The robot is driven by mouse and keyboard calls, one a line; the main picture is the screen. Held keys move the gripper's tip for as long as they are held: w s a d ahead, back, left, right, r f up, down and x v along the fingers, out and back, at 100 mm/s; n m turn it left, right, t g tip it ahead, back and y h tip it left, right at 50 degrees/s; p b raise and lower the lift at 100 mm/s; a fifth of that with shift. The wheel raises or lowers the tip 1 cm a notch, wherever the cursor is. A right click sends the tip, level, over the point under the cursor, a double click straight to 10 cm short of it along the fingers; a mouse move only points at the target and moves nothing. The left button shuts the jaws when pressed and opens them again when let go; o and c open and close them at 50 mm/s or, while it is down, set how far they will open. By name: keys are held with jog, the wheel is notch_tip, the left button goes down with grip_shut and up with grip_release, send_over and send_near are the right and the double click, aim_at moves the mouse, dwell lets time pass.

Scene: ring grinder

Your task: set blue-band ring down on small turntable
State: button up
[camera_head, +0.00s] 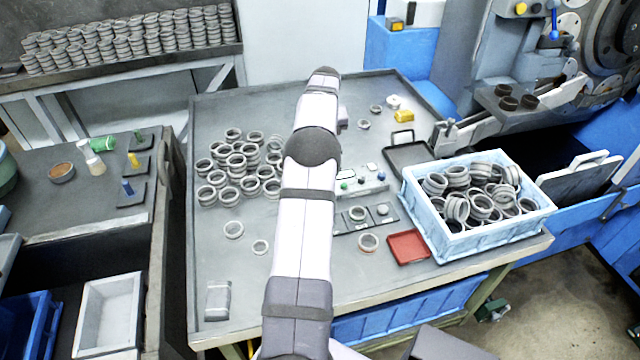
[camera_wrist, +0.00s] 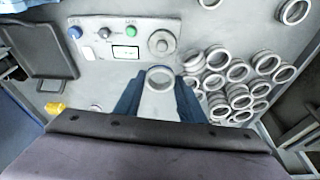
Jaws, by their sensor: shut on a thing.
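In the wrist view my gripper (camera_wrist: 158,84) has its two dark blue fingers on either side of a grey ring (camera_wrist: 160,70) at their tips. It is shut on this ring, the blue-band ring; no clear band colour shows. The small turntable (camera_wrist: 162,42), a round grey disc, sits at the right end of the grey control box, just above the held ring in the picture. The ring appears apart from the disc; its height over the table is hard to tell. In the head view my arm hides the gripper, the held ring and the turntable.
The control box (camera_wrist: 115,40) has coloured buttons and a display. Many loose rings (camera_wrist: 235,80) lie beside the gripper. The black tray (camera_wrist: 35,50) is on the other side. In the head view, a blue crate (camera_head: 447,239) of rings and a red tray (camera_head: 409,247) stand right.

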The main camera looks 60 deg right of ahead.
jog(key=shift+f+p, duration=1.05)
jog(key=shift+f, duration=3.9)
jog(key=shift+f, duration=0.15)
jog(key=shift+f+b, duration=0.35)
jog(key=shift+b, duration=0.05)
jog(key=shift+f, duration=0.15)
jog(key=o, duration=1.2)
jog(key=shift+c, duration=0.2)
